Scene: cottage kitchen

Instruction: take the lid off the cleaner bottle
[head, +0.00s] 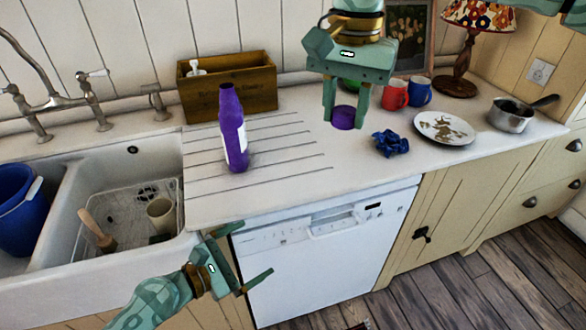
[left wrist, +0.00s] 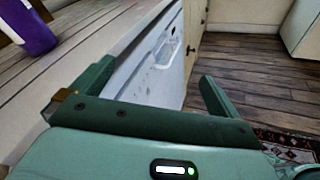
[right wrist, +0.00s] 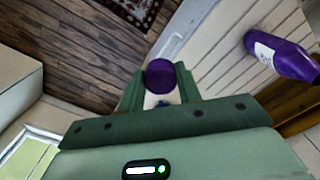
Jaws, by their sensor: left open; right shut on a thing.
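The purple cleaner bottle (head: 232,130) stands upright on the grooved drainboard, with a white label on its side. It also shows at the edges of the left wrist view (left wrist: 28,28) and the right wrist view (right wrist: 285,58). The round purple lid (head: 343,118) is apart from the bottle, to its right. My right gripper (head: 344,120) is shut on the lid, and the lid shows between its fingertips in the right wrist view (right wrist: 160,76). My left gripper (head: 256,268) is open and empty, low in front of the counter near the sink's right edge.
A sink (head: 62,225) holding a rack, a brush and a cup is at left, with a blue bucket (head: 22,212). A wooden box (head: 262,85) stands behind the bottle. A blue cloth (head: 390,143), a dirty plate (head: 428,122), mugs (head: 394,96) and a pan (head: 510,116) occupy the right counter.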

